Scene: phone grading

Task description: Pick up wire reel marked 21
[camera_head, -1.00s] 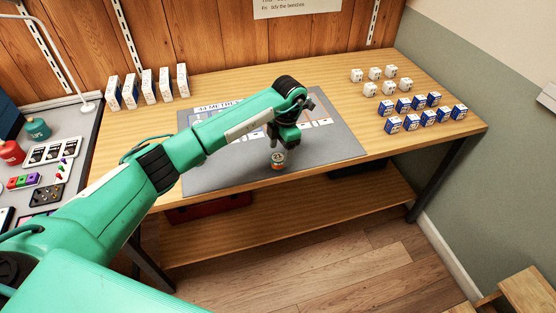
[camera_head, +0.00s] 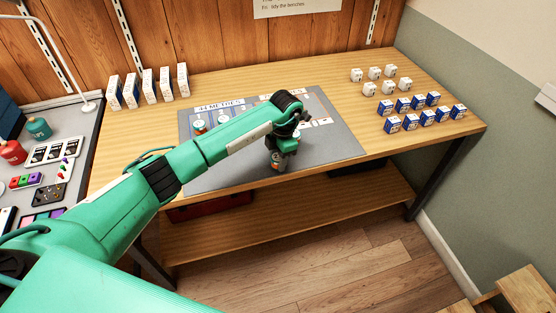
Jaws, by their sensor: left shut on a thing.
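A small wire reel (camera_head: 278,167) with an orange and pale label stands near the front edge of the grey mat (camera_head: 215,178). My left gripper (camera_head: 279,158) is over it from above, shut on it, and hides its top, so the number cannot be read now. Whether the reel is clear of the mat cannot be told. Another reel (camera_head: 199,127) stands at the mat's left side, on a printed area. My right gripper is not in view.
White boxes (camera_head: 373,88) and blue-and-white boxes (camera_head: 411,110) stand on the right of the wooden bench (camera_head: 330,82). Several upright boxes (camera_head: 147,84) are at the back left. A side table with coloured parts (camera_head: 25,180) is at the left.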

